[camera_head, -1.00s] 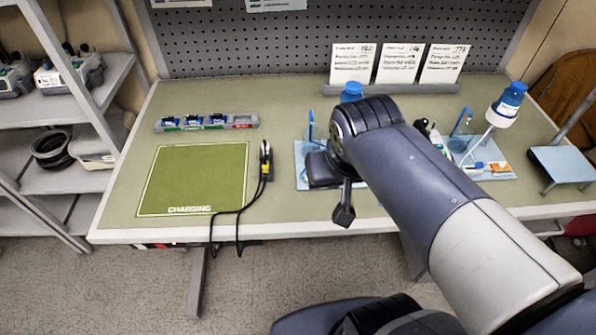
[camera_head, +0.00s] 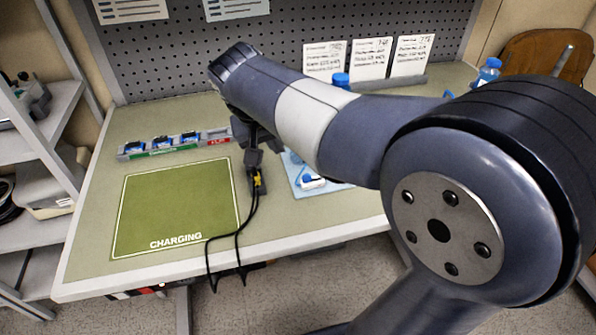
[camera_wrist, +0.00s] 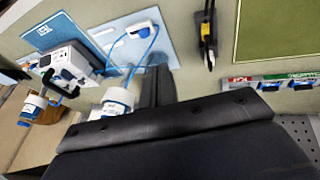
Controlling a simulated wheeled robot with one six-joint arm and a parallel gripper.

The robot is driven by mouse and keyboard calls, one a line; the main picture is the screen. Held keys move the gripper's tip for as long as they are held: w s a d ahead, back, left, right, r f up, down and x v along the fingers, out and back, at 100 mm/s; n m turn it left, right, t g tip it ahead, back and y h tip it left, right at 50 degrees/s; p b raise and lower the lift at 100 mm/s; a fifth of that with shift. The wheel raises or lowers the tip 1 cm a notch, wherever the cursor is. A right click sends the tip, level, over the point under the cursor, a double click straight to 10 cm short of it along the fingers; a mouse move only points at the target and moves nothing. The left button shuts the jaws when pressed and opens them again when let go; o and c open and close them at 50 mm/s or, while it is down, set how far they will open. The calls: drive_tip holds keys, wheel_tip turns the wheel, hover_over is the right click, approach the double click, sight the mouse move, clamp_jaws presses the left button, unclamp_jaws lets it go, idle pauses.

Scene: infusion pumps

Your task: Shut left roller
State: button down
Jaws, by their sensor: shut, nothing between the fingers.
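The left station is a light blue tray (camera_head: 296,172), mostly hidden behind my arm in the head view. A small white and blue piece (camera_head: 313,182), which looks like the roller clamp, lies on it. In the wrist view this clamp (camera_wrist: 143,29) sits on the tray (camera_wrist: 106,38) with blue tubing (camera_wrist: 150,50) beside it. A blue-capped bottle (camera_wrist: 118,100) stands nearer the camera. My gripper (camera_wrist: 158,84) is shut and empty, apart from the clamp and beside the bottle in the picture. In the head view my arm largely hides the gripper.
A black cable plug (camera_head: 254,165) stands between the green charging mat (camera_head: 175,208) and the tray. A grey rack (camera_head: 175,145) lies behind the mat. A white pump (camera_wrist: 68,62) and another bottle (camera_wrist: 33,108) show in the wrist view. The mat is clear.

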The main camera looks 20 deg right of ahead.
drive_tip(key=shift+f, duration=0.1)
approach(307, 178)
wheel_tip(307, 178, down, 2)
drive_tip(key=w+a, duration=0.2)
drive_tip(key=w, duration=0.1)
drive_tip(key=d+f, duration=0.2)
drive_tip(key=f, duration=0.1)
drive_tip(key=shift+d+f, duration=0.4)
drive_tip(key=shift+f, duration=0.05)
drive_tip(key=shift+d, duration=1.8)
